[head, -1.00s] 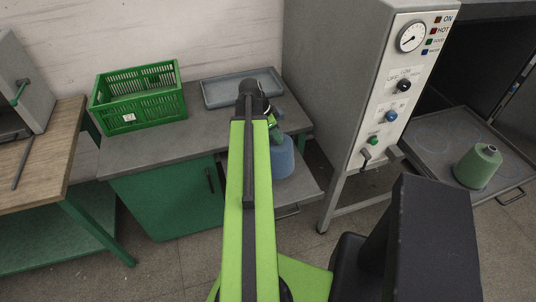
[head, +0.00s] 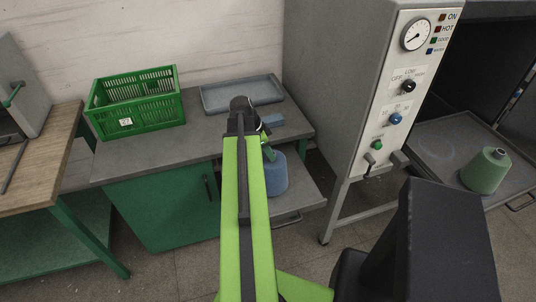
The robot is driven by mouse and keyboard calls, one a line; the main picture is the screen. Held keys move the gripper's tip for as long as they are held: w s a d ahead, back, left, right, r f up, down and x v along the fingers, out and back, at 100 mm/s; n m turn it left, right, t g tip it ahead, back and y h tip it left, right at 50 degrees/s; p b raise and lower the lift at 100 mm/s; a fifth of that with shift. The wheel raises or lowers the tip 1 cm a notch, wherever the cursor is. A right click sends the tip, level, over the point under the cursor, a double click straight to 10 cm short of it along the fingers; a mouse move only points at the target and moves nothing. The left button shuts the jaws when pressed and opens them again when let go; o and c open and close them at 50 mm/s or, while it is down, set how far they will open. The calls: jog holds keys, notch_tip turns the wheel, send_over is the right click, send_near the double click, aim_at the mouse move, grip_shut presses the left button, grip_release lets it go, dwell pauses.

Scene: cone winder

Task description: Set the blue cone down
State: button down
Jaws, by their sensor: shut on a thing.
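The blue cone (head: 277,176) hangs from or stands under my gripper (head: 271,152), over the grey pull-out shelf (head: 302,192) at the counter's right end. My gripper is shut on the cone's top, with the fingers small and partly hidden by my green arm. The cone looks upright. Its left side is partly behind my arm. I cannot tell whether its base touches the shelf.
A green crate (head: 134,101) and a grey tray (head: 242,94) sit on the counter (head: 190,142). A grey machine (head: 338,100) with dials stands close on the right. A green cone (head: 486,171) stands on a tray (head: 436,150) at far right.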

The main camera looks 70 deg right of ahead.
jog(key=shift+f, duration=0.2)
jog(key=c, duration=1)
grip_release()
jog(key=shift+o, duration=0.2)
jog(key=shift+r, duration=0.15)
jog(key=p+v, duration=1.1)
jog(key=v, duration=0.1)
